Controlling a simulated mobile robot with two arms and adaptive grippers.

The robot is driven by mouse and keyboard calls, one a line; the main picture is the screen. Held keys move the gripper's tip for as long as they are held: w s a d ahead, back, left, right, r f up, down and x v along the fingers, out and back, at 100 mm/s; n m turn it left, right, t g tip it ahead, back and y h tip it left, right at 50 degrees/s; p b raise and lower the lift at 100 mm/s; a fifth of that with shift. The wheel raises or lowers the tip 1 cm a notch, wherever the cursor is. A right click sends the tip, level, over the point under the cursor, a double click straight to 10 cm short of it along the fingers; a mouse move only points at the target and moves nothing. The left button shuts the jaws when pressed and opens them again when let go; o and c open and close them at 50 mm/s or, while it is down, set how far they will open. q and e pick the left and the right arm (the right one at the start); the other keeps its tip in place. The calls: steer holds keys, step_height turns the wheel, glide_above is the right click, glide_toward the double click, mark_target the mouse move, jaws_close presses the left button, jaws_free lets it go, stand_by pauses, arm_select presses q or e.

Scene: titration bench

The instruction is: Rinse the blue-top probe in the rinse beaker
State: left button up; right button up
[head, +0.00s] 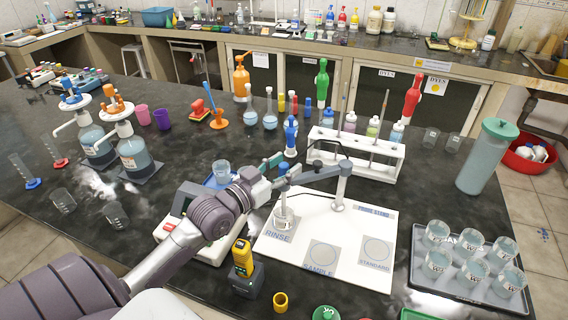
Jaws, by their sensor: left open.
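The white board (385,223) on the dark bench carries RINSE, SAMPLE, STANDARD and PROBE STAND labels. The rinse beaker (284,222), small and clear, stands on the RINSE square. The grey probe stand (339,190) rises at the board's back, its arm reaching left to above the beaker. A slim probe (283,199) stands upright over or in the beaker; its tip is hard to make out. Its small blue top (283,169) shows at my left gripper (278,172), which is open with its fingers close to the top. I cannot tell whether they touch it. My right gripper is out of view.
A white rack (356,157) with bottles stands behind the board. A tray (420,268) of filled beakers lies right, near a tall teal-lidded jug (487,157). Flasks and squeeze bottles stand behind my gripper.

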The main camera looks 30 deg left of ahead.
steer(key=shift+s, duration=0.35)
arm_select(q)
jaws_close()
steer(key=shift+r, duration=0.1)
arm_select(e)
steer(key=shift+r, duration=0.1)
